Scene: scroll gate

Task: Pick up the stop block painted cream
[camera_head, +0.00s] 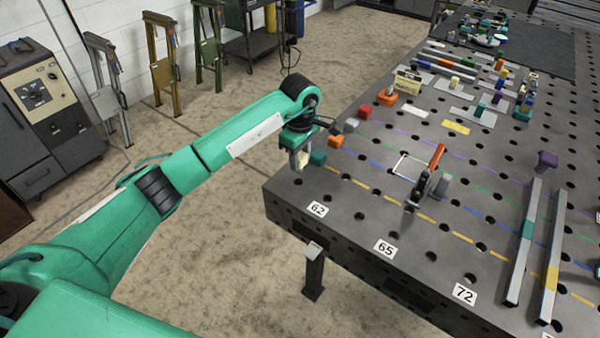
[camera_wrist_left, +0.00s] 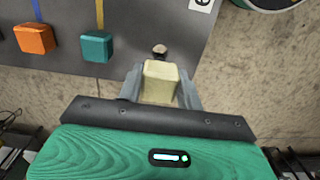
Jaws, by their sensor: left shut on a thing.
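The cream stop block (camera_wrist_left: 159,82) sits between the two fingers of my left gripper (camera_wrist_left: 161,92) in the left wrist view. The fingers are shut on its sides. In the head view my left gripper (camera_head: 300,160) is at the table's near left corner, and the cream block (camera_head: 303,159) shows between its fingers, partly hidden. Whether the block touches the table top cannot be told. My right gripper is not in view.
A teal block (camera_head: 318,157) stands just right of the gripper, with an orange block (camera_head: 336,141) beyond it. Grey and red blocks follow along the edge of the perforated table (camera_head: 290,195). A clamp (camera_head: 428,175) stands mid-table, with two metal bars (camera_head: 524,245) at right.

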